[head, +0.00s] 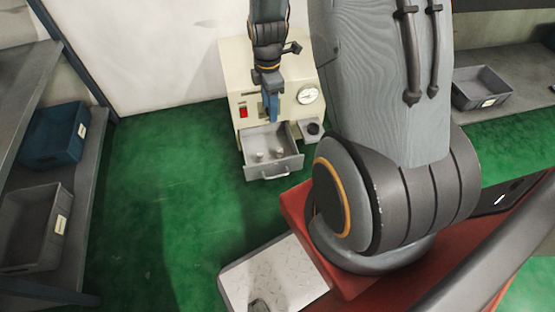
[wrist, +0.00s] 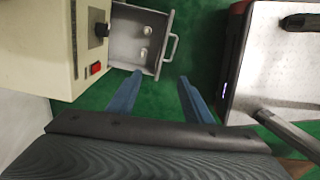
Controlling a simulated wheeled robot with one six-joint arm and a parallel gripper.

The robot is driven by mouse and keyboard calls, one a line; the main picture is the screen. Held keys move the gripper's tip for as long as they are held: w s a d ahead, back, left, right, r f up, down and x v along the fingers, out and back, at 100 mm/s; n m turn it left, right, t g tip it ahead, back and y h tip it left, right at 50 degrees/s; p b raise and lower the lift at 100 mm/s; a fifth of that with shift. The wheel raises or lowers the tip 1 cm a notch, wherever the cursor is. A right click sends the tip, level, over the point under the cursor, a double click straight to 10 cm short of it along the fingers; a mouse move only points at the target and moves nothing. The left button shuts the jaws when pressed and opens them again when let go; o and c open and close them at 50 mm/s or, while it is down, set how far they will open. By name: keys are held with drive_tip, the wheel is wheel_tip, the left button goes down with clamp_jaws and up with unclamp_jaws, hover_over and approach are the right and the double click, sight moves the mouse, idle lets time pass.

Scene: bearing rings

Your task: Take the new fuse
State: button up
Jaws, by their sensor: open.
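A cream machine (head: 232,75) has an open grey drawer (head: 272,173) at its front. Two small pale cylindrical pieces stand in the drawer, one at the right (head: 277,152) and one at the left (head: 259,157); I cannot tell which is the new fuse. The wrist view also shows the drawer (wrist: 125,46) with both pieces, one (wrist: 147,30) beyond the other (wrist: 144,54). My gripper (head: 270,118) is above the drawer, in front of the machine. In the wrist view its blue fingers (wrist: 159,77) are apart with nothing between them, short of the drawer.
The machine has a gauge (head: 308,94), a red switch (head: 243,112) and a small side ledge (head: 312,130) with a dark round part. Shelves with a blue bin (head: 55,135) and grey bin (head: 32,225) stand left. Another grey bin (head: 482,88) is at right. Green floor is clear.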

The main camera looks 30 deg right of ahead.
sight(280, 150)
drive_tip(key=w+d+f+n+b, duration=0.1)
drive_tip(key=d+f+n+b, duration=0.1)
drive_tip(key=f, duration=0.6)
drive_tip(key=w+d+f+n+b, duration=0.2)
drive_tip(key=f+b, duration=0.3)
drive_tip(key=f, duration=0.4)
drive_tip(key=w+d+f+n+b, duration=0.1)
drive_tip(key=d+f+n+b, duration=0.1)
drive_tip(key=f, duration=0.6)
drive_tip(key=shift+w+d+f+n+b, duration=0.2)
drive_tip(key=shift+w+n+b, duration=0.2)
drive_tip(key=shift+n+b, duration=0.5)
drive_tip(key=shift+s+f+b, duration=0.2)
drive_tip(key=shift+f+b, duration=1.95)
drive_tip(key=shift+f, duration=1.75)
drive_tip(key=shift+c, duration=0.4)
drive_tip(key=shift+r, duration=0.1)
drive_tip(key=c, duration=1.1)
